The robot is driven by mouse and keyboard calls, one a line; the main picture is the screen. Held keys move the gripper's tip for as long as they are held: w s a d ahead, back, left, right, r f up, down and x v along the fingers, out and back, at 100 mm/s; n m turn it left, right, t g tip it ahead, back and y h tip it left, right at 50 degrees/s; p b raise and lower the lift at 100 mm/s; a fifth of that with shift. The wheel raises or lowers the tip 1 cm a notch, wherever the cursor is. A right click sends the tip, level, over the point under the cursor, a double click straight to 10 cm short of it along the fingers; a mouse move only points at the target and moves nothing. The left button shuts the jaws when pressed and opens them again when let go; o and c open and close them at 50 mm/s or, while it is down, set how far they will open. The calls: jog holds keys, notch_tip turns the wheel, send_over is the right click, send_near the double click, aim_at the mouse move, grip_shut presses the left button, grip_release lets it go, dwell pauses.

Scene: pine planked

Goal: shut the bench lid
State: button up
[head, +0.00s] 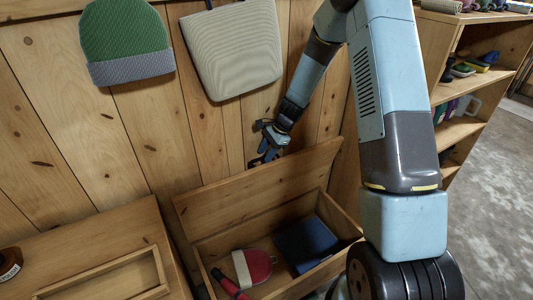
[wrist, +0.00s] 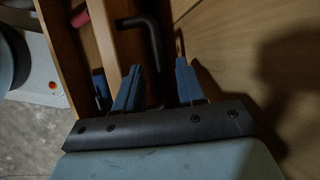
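The wooden bench (head: 318,279) stands against the plank wall. Its lid (head: 255,190) is raised and leans back toward the wall, leaving the box open. A red round item with a pale band (head: 258,270) and a dark blue flat item (head: 305,243) lie inside. My gripper (head: 266,158) is at the lid's upper edge, near the wall; contact cannot be made out. In the wrist view my gripper's fingers (wrist: 157,68) are apart, with a dark bent bar (wrist: 154,45) showing between them. I cannot tell what the bar belongs to.
A green and grey beanie (head: 125,42) and a beige bag (head: 232,50) hang on the wall above the bench. A wooden unit (head: 95,245) stands left of it. Shelves (head: 458,130) with small goods stand at right, beside open concrete floor (head: 495,205).

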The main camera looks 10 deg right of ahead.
jog(key=shift+a+f, duration=0.15)
jog(key=shift+f, duration=0.1)
jog(key=shift+c, duration=0.2)
grip_shut()
dwell(0.4)
